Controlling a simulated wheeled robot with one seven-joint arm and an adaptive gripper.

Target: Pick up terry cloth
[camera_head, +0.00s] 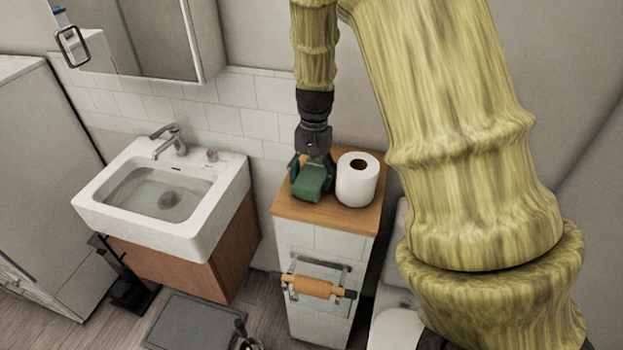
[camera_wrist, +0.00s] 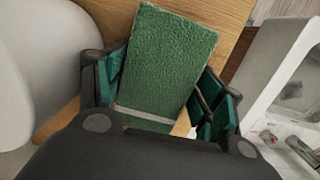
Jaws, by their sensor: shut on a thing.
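The terry cloth (camera_head: 308,183) is a folded green block with a textured face, at the wooden top of the narrow tiled stand in the head view. In the wrist view the green cloth (camera_wrist: 165,62) lies between the two fingers, with a pale band across its near end. My gripper (camera_head: 309,168) comes down from above and is shut on the cloth. In the wrist view my gripper (camera_wrist: 160,105) has a finger on each side of it. I cannot tell whether the cloth still touches the wood.
A toilet paper roll (camera_head: 357,180) stands close to the right of the cloth on the wooden top (camera_head: 322,219). A white sink (camera_head: 205,226) with a tap (camera_head: 170,140) is to the left. A mirror cabinet (camera_head: 150,38) hangs above it. The front of the wooden top is clear.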

